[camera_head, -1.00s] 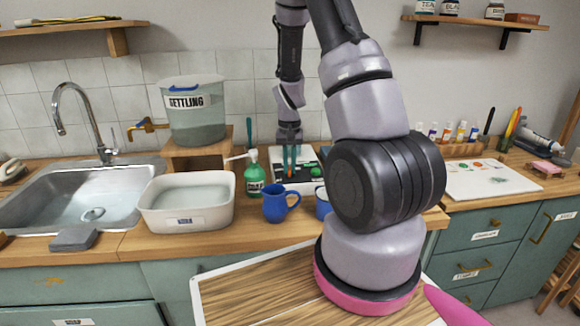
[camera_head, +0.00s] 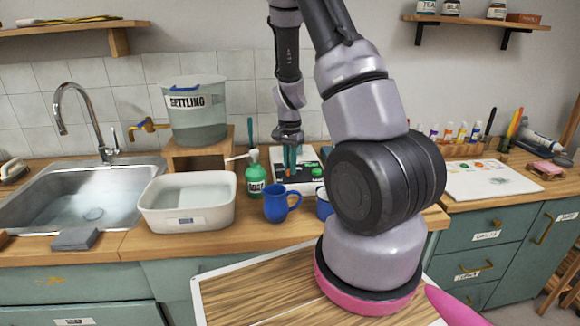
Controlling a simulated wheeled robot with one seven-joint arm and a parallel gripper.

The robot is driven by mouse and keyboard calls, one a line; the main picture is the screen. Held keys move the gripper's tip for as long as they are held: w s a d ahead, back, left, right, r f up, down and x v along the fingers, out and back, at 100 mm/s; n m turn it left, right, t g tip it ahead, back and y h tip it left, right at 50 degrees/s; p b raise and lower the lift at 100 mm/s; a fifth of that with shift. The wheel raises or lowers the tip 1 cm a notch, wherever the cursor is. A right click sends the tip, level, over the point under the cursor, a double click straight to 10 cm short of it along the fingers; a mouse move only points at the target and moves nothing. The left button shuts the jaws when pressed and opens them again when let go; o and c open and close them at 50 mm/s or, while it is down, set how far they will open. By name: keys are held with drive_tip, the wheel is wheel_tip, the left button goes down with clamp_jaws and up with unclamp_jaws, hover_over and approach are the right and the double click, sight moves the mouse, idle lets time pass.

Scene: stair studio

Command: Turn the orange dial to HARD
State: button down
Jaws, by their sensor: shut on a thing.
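My gripper (camera_head: 290,166) reaches down at the back of the counter, over a white panel or device (camera_head: 306,179) with green parts. Its teal fingertips are closed around a small orange piece, the orange dial (camera_head: 292,158), of which only a sliver shows between them. The gripper looks shut on it. The dial's pointer and the HARD marking are too small or hidden to read. My own arm covers the area to the right of the panel.
A green bottle (camera_head: 255,183) and a blue mug (camera_head: 280,204) stand in front and to the left of the panel. A second blue cup (camera_head: 323,205) is partly behind my arm. A white basin (camera_head: 187,215) and a sink (camera_head: 85,205) lie further left.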

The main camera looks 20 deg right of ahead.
drive_tip(key=shift+w, duration=0.1)
drive_tip(key=c, duration=0.9)
unclamp_jaws()
drive_tip(key=shift+r, duration=0.1)
wheel_tip(320, 180, up, 11)
drive_tip(key=shift+f, duration=0.2)
drive_tip(key=shift+r, duration=0.1)
drive_tip(key=s+a+r+n+t+y, duration=0.1)
drive_tip(key=s+a+r+n+t, duration=0.2)
drive_tip(key=r, duration=0.5)
drive_tip(key=s+a+r+y, duration=0.1)
drive_tip(key=s+a+r, duration=0.1)
drive_tip(key=s+r, duration=0.35)
drive_tip(key=s+a+r+n+t, duration=0.1)
drive_tip(key=s+r, duration=0.2)
drive_tip(key=s, duration=0.1)
drive_tip(key=s+a+r+n+t, duration=0.1)
drive_tip(key=s+a+r, duration=0.1)
drive_tip(key=s+r, duration=0.2)
drive_tip(key=s+a+r+n+t, duration=0.1)
drive_tip(key=s+r+n+t, duration=0.1)
drive_tip(key=s, duration=0.3)
drive_tip(key=shift+a+r, duration=0.2)
drive_tip(key=shift+r, duration=0.25)
drive_tip(key=shift+a+r, duration=0.2)
drive_tip(key=shift+r, duration=0.25)
